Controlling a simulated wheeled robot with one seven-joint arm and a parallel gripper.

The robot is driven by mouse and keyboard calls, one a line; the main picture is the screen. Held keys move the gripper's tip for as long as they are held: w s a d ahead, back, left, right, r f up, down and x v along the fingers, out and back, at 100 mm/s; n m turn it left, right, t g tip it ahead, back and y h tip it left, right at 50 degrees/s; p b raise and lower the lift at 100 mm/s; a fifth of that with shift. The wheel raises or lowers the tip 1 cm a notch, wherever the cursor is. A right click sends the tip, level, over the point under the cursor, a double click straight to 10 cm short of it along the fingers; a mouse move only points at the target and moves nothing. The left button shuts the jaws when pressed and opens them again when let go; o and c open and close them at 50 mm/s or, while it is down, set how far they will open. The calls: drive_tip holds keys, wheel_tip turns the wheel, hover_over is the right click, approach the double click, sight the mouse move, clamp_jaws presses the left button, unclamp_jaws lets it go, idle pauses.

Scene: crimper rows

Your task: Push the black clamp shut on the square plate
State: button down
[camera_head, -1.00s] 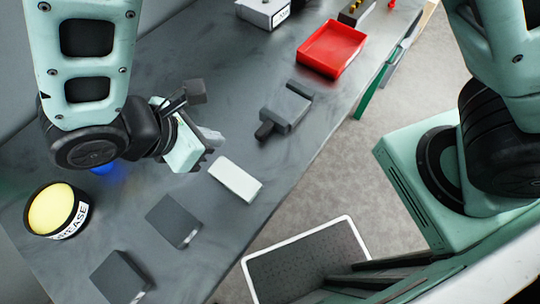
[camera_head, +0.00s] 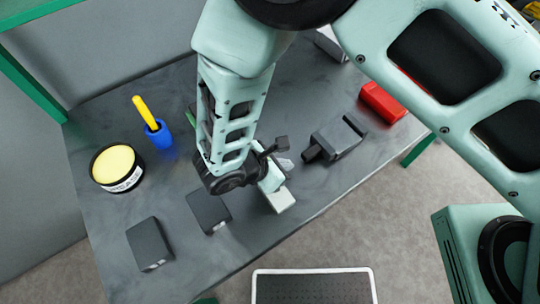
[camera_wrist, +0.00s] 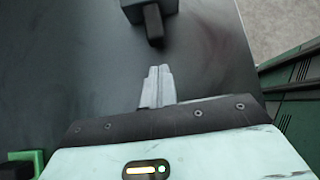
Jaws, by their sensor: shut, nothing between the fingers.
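A dark clamp-like tool (camera_head: 338,140) with a stubby rod lies on the grey table, right of my gripper (camera_head: 286,163). It also shows at the top of the wrist view (camera_wrist: 143,12), its rod pointing towards my fingers. My gripper is shut and empty, with grey fingertips (camera_wrist: 157,78) together and a visible gap between them and the rod. Flat dark blocks with a pale edge lie at the table's front, one near my wrist (camera_head: 210,212) and one further left (camera_head: 149,243). I cannot tell which piece is the square plate.
A pale block (camera_head: 281,201) lies partly hidden beneath my gripper. A grease tin (camera_head: 117,168) and a blue cup (camera_head: 158,134) with a yellow handle stand left. Bare table surrounds the dark tool.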

sight(302, 158)
drive_tip(key=shift+w+d+r+p, duration=0.1)
drive_tip(key=shift+w+d+p, duration=0.15)
drive_tip(key=shift+w+d, duration=0.3)
drive_tip(key=shift+w+d+r+p, duration=0.1)
drive_tip(key=shift+w+d+p, duration=0.2)
drive_tip(key=shift+d, duration=0.4)
drive_tip(key=shift+f, duration=0.1)
